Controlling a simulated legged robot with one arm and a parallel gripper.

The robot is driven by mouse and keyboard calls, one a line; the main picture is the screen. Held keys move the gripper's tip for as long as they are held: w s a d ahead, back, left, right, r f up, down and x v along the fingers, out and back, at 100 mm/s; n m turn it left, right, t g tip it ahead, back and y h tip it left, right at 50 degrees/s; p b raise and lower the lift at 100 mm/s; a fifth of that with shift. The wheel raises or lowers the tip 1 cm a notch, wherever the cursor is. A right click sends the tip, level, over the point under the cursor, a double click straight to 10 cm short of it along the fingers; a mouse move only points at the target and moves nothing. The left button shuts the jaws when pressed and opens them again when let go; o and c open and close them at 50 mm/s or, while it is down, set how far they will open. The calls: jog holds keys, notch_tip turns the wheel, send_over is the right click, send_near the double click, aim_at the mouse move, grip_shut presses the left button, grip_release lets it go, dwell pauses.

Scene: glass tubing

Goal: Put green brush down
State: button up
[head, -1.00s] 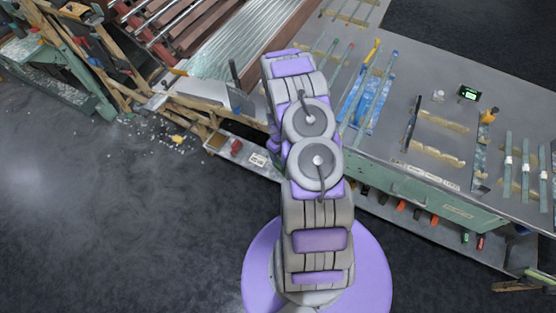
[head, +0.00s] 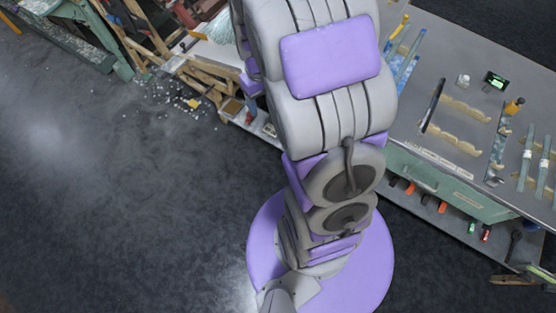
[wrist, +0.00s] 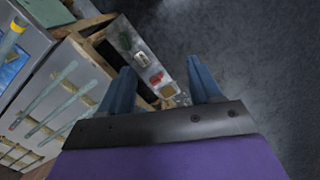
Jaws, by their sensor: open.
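My gripper (wrist: 162,82) shows in the wrist view with its two blue fingers spread apart and nothing between them. In the head view my raised arm covers the middle and the gripper itself is not visible. I cannot surely pick out a green brush. A small green-handled tool (head: 472,227) lies on the lower shelf of the bench in the head view, but it is too small to tell what it is.
The grey bench (head: 455,45) at right carries glass tubes (head: 527,160), a yellow-ended tool (head: 398,27) and a small green-lit device (head: 495,80). Dark floor (head: 120,210) is clear at left.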

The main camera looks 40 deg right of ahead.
jog(key=s+a+r, duration=0.5)
jog(key=s+r, duration=0.1)
jog(key=s, duration=0.5)
jog(key=s+a+r, duration=0.5)
jog(key=s+r, duration=0.2)
jog(key=s, duration=0.4)
jog(key=shift+s+a+r+g, duration=0.25)
jog(key=shift+a+g, duration=0.15)
jog(key=shift+c, duration=0.4)
